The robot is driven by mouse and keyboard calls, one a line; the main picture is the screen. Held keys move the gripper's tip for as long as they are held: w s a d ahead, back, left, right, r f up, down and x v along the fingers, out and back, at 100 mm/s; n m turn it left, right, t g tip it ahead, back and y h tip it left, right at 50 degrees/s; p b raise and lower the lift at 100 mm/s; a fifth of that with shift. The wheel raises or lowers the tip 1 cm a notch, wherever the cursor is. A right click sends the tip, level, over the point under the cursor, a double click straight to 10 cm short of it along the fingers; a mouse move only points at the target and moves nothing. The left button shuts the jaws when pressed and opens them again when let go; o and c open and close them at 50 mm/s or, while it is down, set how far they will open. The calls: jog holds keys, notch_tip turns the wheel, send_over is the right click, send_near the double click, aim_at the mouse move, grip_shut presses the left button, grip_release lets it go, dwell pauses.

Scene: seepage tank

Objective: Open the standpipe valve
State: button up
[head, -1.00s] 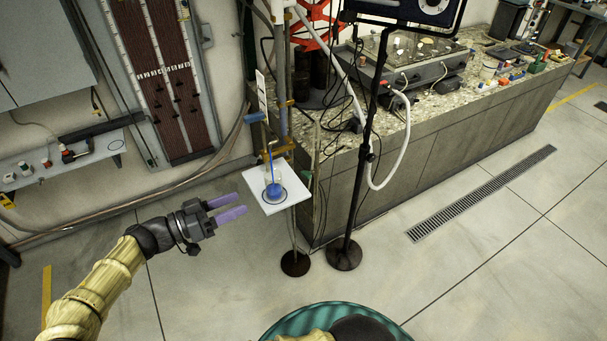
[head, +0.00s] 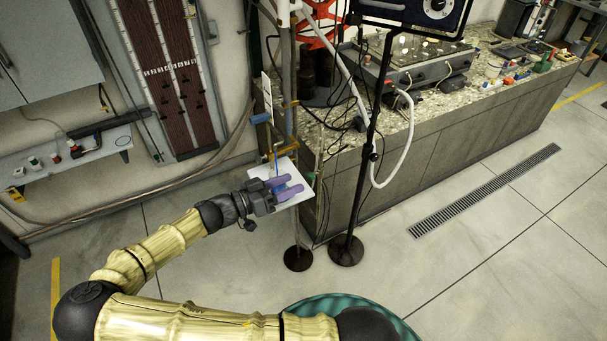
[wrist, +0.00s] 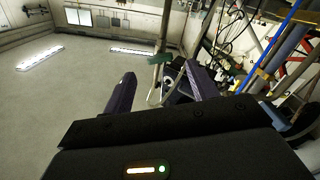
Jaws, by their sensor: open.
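The standpipe (head: 286,60) is a grey vertical pipe with brass fittings in the head view. A blue lever-like handle (head: 261,118) sticks out to its left at the upper fitting; it looks like the valve handle, but I cannot tell its setting. My gripper (head: 295,184) is open, with two purple fingers over the white plate (head: 262,180) below that handle. The fingers largely hide the beaker on the plate; a thin blue tube (head: 276,160) rises there. In the wrist view, my gripper (wrist: 160,70) shows nothing clearly held between its dark purple fingers.
A black stand (head: 368,155) with a looping white hose (head: 402,130) stands right of the pipe. A stone-topped bench (head: 440,120) with equipment lies behind. A wall-mounted tube board (head: 172,80) is at left. The floor right of the stand is clear, with a drain grate (head: 485,190).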

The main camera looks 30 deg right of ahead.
aim_at(308, 177)
jog(key=d, duration=0.4)
jog(key=shift+w+d+p, duration=0.1)
jog(key=shift+d+p, duration=0.1)
jog(key=shift+p, duration=0.2)
